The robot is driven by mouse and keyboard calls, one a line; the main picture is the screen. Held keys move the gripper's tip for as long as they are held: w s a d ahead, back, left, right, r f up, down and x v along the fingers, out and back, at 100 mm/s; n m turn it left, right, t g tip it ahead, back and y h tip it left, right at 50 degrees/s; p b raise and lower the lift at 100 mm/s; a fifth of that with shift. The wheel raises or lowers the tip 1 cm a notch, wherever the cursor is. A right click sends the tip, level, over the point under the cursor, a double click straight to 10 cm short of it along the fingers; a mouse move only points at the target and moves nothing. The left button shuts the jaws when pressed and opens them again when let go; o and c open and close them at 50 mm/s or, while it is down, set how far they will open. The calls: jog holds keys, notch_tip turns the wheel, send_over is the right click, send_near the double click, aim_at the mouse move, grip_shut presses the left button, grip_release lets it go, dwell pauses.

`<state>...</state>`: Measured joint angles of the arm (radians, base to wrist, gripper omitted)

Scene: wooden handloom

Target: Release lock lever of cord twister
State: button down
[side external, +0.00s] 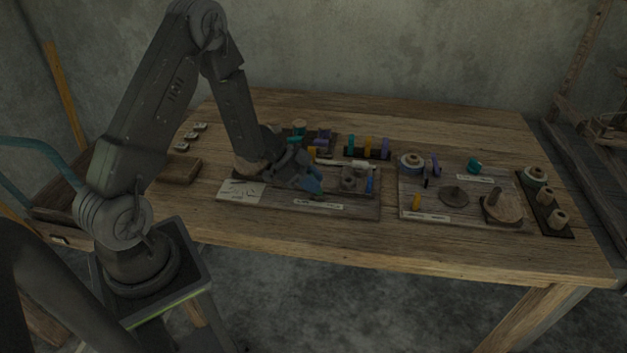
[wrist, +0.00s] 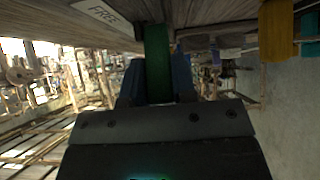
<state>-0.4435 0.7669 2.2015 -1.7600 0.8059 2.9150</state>
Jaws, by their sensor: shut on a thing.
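My gripper (side external: 311,184) is low over the left wooden board (side external: 345,207) on the bench, its tip at the small parts on that board. In the wrist view, the two blue fingers of my gripper (wrist: 157,82) are shut on a green lever (wrist: 157,55), one on each side. The lever's upper end meets the wooden board beside a white label reading FREE (wrist: 102,12). The wrist picture appears turned over, with the board along its top. In the side view my gripper hides most of the lever, and its exact angle cannot be told.
A dark strip with spools (side external: 546,203) is at the far right. A rack of coloured pegs (side external: 367,154) stands behind. The bench front (side external: 300,236) is clear.

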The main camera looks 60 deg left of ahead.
jog(key=shift+r, duration=0.1)
jog(key=c, duration=0.9)
grip_release()
jog(key=v, duration=1.3)
jog(key=shift+s+a+r, duration=0.15)
jog(key=shift+r, duration=0.15)
